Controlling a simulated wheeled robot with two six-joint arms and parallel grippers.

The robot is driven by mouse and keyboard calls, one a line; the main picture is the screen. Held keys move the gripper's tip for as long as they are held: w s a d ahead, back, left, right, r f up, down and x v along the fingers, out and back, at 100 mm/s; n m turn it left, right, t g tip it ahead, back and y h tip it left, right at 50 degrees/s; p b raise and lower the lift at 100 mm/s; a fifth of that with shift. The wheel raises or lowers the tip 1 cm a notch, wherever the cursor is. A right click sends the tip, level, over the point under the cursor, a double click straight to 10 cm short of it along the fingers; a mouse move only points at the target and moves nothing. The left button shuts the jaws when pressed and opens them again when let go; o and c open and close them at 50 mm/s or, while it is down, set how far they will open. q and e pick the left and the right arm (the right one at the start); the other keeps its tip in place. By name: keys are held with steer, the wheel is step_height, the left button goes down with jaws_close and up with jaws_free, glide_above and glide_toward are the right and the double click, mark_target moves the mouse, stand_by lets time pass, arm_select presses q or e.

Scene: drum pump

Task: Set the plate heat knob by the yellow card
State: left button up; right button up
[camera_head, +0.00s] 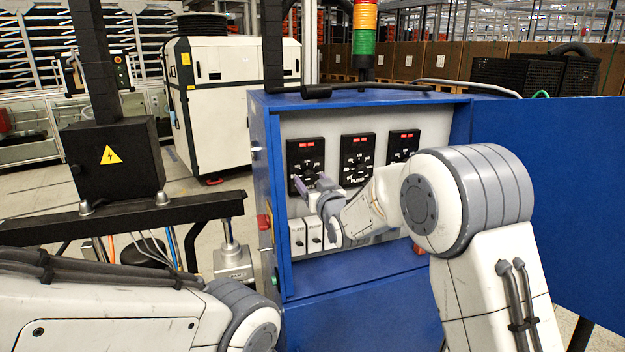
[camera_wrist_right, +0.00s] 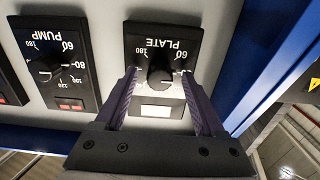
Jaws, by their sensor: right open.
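The PLATE dial panel (camera_wrist_right: 162,45) is black with white scale marks and appears upside down in the right wrist view. Its round black knob (camera_wrist_right: 160,73) sits between the two fingers of my right gripper (camera_wrist_right: 159,76), which is open, with a finger on each side. I cannot tell whether the fingers touch the knob, and its pointer is hard to read. In the head view the panel (camera_head: 305,153) is the leftmost of three, with my right gripper (camera_head: 322,190) in front of its lower part. I cannot make out a yellow card. My left gripper is outside the frames.
The PUMP dial panel (camera_wrist_right: 48,60) is beside PLATE, and a third dial panel (camera_head: 403,144) is farther right. Small labelled switches (camera_head: 306,236) sit below the dials. The blue cabinet's open door (camera_head: 560,190) stands at right. A black post-mounted box (camera_head: 113,158) is at left.

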jaws_close()
